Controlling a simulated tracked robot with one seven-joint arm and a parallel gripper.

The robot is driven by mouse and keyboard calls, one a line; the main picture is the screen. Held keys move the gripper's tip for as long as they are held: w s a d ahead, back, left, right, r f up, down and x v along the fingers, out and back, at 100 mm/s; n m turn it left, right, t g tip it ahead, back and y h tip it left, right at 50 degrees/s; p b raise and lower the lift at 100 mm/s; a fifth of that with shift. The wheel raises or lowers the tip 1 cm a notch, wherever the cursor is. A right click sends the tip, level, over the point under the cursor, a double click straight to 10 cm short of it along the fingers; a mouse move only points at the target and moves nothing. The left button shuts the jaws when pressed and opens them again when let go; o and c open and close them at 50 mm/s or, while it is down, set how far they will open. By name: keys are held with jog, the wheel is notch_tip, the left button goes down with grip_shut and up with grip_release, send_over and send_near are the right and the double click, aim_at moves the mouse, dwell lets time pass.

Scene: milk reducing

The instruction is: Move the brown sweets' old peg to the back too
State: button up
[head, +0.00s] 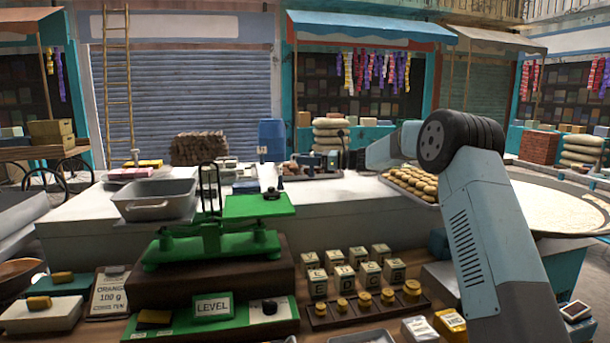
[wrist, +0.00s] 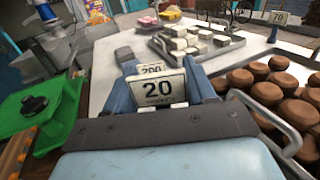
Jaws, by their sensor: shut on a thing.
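My gripper (wrist: 160,100) is shut on a small white price peg marked 20 (wrist: 157,89), whose card faces the wrist camera. A second card marked 200 (wrist: 152,68) shows just behind it, partly hidden. The round brown sweets (wrist: 268,92) lie in a metal tray at the right of the wrist view, beside my gripper. In the head view the brown sweets' tray (head: 318,174) is at the counter's middle, partly hidden. A peg marked 70 (wrist: 280,18) stands at the back, past the white sweets.
A tray of white sweets (wrist: 190,40) lies further along the counter. The green scale (head: 225,240) stands in front, with a black knob on its pan. Golden sweets (head: 412,180) lie right of the brown tray. Bare white counter (wrist: 105,65) shows left of the trays in the wrist view.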

jog(key=shift+s+f, duration=0.2)
jog(key=shift+f, duration=0.2)
jog(key=f, duration=0.3)
jog(key=shift+s+f, duration=0.25)
jog(key=shift+f, duration=0.05)
jog(key=o, duration=1.1)
